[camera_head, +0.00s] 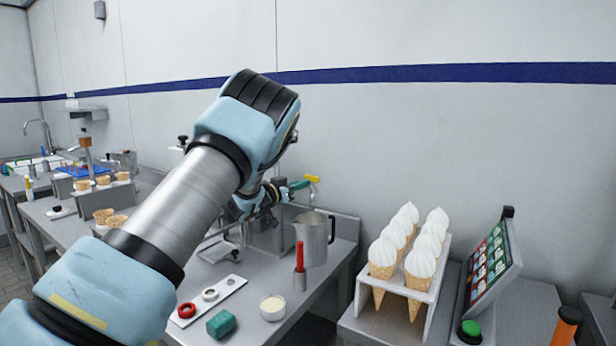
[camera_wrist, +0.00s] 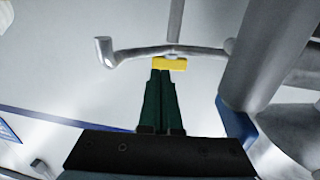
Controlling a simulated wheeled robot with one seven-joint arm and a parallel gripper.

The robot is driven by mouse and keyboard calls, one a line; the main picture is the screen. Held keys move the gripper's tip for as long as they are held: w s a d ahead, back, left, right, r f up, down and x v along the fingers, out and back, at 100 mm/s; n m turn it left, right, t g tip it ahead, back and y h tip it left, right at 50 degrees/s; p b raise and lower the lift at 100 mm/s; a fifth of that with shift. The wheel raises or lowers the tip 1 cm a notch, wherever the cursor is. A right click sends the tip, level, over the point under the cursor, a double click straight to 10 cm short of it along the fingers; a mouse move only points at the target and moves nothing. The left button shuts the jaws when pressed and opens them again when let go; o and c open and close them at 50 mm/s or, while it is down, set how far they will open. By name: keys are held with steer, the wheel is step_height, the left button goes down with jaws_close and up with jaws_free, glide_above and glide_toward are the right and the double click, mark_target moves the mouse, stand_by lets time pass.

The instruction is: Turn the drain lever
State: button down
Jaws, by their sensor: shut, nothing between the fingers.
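My gripper (camera_head: 297,185) is at the end of my arm, over the back of the metal counter near the wall. In the wrist view its two green fingers (camera_wrist: 161,72) are together, with nothing seen between them. A yellow piece (camera_wrist: 176,64) sits right at the fingertips. I cannot tell whether it is a lever handle or part of the fingers. A thin metal bar (camera_wrist: 140,52) with a bent end crosses just beyond the tips. I cannot tell whether it touches them, or which part is the drain lever. My arm hides part of the machine below.
A metal pitcher (camera_head: 313,240) stands close below and right of my gripper. A rack (camera_head: 440,262) of white-topped cones is farther right, beside a tilted screen (camera_head: 490,262). A red-handled tool (camera_head: 299,258), a white cup (camera_head: 272,307) and a green block (camera_head: 221,323) are on the front counter.

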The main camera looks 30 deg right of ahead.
mark_target(315, 178)
steer(key=shift+p+x, duration=0.5)
steer(key=shift+x, duration=1.05)
steer(key=n+t+b, duration=0.1)
steer(key=b, duration=0.1)
steer(key=shift+s+d+y+b, duration=0.1)
steer(key=shift+d+y+b, duration=0.2)
steer(key=shift+d, duration=0.1)
steer(key=shift+s+d+r+n+t+b, duration=0.1)
steer(key=shift+r+n+t+b, duration=0.35)
steer(key=shift+t, duration=0.35)
